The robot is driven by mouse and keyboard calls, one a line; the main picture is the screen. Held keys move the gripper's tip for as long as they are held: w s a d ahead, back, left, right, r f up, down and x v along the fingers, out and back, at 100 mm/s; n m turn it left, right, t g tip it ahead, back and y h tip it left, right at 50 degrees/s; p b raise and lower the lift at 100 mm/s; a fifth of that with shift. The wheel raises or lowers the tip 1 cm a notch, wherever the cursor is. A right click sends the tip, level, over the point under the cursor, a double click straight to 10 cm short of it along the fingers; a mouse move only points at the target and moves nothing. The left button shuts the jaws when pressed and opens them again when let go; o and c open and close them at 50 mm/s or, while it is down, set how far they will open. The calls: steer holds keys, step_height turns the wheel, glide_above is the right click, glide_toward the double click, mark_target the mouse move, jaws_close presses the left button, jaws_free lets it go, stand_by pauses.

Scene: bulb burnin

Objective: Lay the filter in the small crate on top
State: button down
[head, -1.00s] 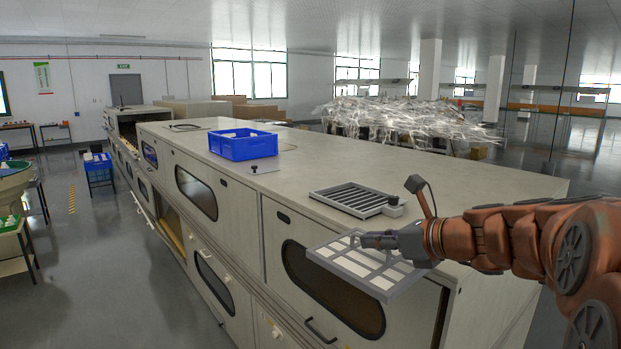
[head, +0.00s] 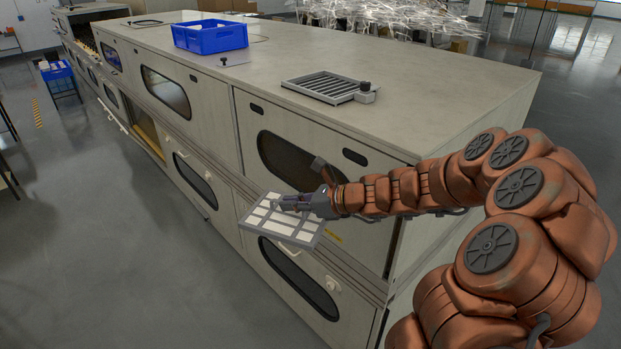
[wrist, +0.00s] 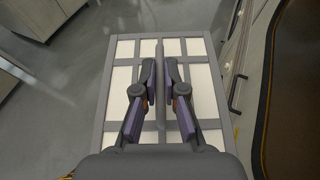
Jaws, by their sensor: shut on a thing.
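The filter (head: 272,231) is a flat grey frame with white panels and crossing bars. My gripper (head: 292,203) is shut on it and holds it in the air in front of the long cabinet's side, below the top's level. In the wrist view, my gripper (wrist: 159,92) has its fingers on both sides of the filter's raised middle bar, and the filter (wrist: 202,76) spreads out below them. The small crate (head: 212,40) is blue and stands on the cabinet top at the far left, well away from the filter. Something pale shows inside it.
The long cabinet (head: 420,95) has a flat, mostly clear top. A slatted grille (head: 318,85) with a small dark-knobbed block (head: 365,94) lies near its front edge. Windowed doors and handles line its side. Open floor (head: 90,260) lies at left.

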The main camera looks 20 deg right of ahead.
steer(key=w+a+f+n+g+y, duration=0.1)
steer(key=a+f, duration=0.4)
steer(key=f, duration=0.7)
steer(key=shift+w+f+n+g+y, duration=0.25)
steer(key=shift+w+n+g+y, duration=0.25)
steer(key=shift+w, duration=0.55)
steer(key=shift+f, duration=0.1)
